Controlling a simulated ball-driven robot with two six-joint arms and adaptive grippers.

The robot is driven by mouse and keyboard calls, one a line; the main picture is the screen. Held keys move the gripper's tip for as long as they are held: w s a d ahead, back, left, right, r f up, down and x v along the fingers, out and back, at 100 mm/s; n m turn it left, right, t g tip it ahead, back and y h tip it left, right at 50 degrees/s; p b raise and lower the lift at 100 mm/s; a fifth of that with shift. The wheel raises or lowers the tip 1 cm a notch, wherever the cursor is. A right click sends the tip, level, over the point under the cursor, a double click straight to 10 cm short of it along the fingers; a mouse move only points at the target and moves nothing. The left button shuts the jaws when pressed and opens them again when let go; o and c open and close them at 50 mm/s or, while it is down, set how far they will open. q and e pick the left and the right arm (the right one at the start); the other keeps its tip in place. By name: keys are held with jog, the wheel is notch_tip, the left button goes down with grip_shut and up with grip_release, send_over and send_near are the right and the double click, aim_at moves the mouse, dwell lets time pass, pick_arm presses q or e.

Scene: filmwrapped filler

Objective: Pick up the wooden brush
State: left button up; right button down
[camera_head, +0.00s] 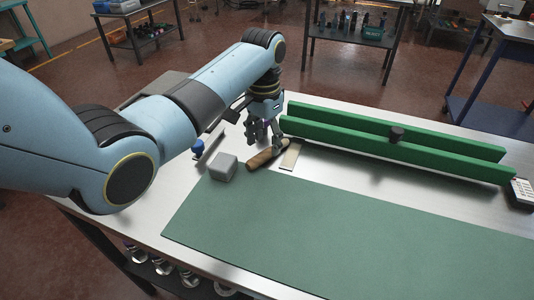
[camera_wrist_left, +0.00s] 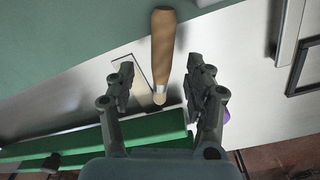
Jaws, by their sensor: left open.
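The wooden brush (camera_head: 265,156) lies on the metal tabletop near the far edge of the green mat. Its brown handle (camera_wrist_left: 163,45) and a lighter end with a metal band show in the left wrist view. My left gripper (camera_head: 264,138) is over the brush and points down. In the left wrist view its two fingers (camera_wrist_left: 160,72) are spread, one on each side of the brush, and hold nothing. I cannot tell the exact height left between fingertips and brush. My right gripper is in neither view.
A grey block (camera_head: 223,168) and a blue object (camera_head: 198,149) are left of the brush. A pale flat piece (camera_head: 290,157) is just right of it. Long green rails (camera_head: 400,150) stand behind, with a dark cylinder (camera_head: 397,132). The green mat (camera_head: 330,225) is bare in front.

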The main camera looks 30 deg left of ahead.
aim_at(264, 152)
pick_arm(q)
notch_tip(264, 152, down, 4)
jog(key=shift+s+a+f, duration=0.1)
jog(key=c, duration=0.6)
grip_shut()
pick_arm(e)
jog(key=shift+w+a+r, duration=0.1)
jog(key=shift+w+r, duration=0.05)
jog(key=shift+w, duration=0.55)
